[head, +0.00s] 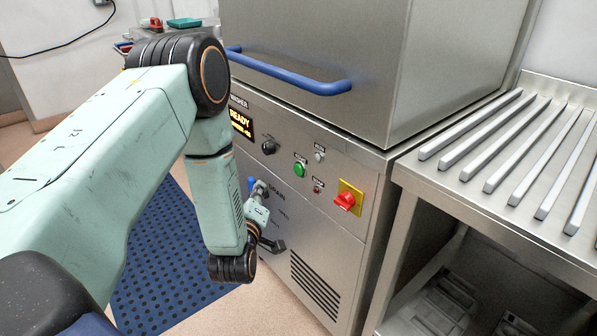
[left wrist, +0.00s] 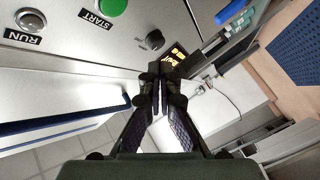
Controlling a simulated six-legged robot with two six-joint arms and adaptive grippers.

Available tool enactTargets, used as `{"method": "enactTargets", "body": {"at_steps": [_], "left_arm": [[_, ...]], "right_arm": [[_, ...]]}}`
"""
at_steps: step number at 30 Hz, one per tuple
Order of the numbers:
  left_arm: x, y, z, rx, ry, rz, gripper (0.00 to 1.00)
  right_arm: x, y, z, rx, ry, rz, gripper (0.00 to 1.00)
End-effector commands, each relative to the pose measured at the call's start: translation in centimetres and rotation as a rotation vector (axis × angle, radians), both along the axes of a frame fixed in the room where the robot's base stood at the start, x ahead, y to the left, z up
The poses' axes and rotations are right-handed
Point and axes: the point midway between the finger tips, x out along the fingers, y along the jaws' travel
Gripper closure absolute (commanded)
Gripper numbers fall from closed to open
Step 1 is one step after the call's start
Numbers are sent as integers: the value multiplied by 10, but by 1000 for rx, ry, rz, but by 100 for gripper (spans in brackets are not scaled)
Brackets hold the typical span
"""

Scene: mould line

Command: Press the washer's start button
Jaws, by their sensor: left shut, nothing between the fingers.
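The washer's green start button (head: 299,170) sits on the steel front panel, right of a black knob (head: 269,147). In the left wrist view the green button (left wrist: 112,6) is at the top edge, with its START label upside down. My left gripper (left wrist: 164,70) is shut and empty, its fingertips apart from the button in the picture, which is up and to their left. In the head view my left arm comes down in front of the panel's left part, and its fingers are hard to make out. My right gripper is not in view.
A red switch on a yellow plate (head: 349,199) and smaller buttons share the panel. The lit display (head: 241,124) reads READY. A blue door handle (head: 290,72) juts out above. A slatted steel table (head: 480,207) stands at right; a blue mat (head: 165,265) covers the floor.

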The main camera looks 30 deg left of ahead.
Motion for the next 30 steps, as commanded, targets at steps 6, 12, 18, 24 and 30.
{"method": "enactTargets", "body": {"at_steps": [6,12,18,24,30], "left_arm": [[23,-12,-2,1,-4,-5,100],[47,-24,-2,2,-3,-4,100],[67,-31,-1,2,-2,-3,100],[76,-35,-1,1,-1,-1,100],[77,-36,0,0,0,-1,100]], "right_arm": [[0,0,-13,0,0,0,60],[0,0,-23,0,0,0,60],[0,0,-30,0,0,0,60],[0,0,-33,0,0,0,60],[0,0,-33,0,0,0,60]]}}
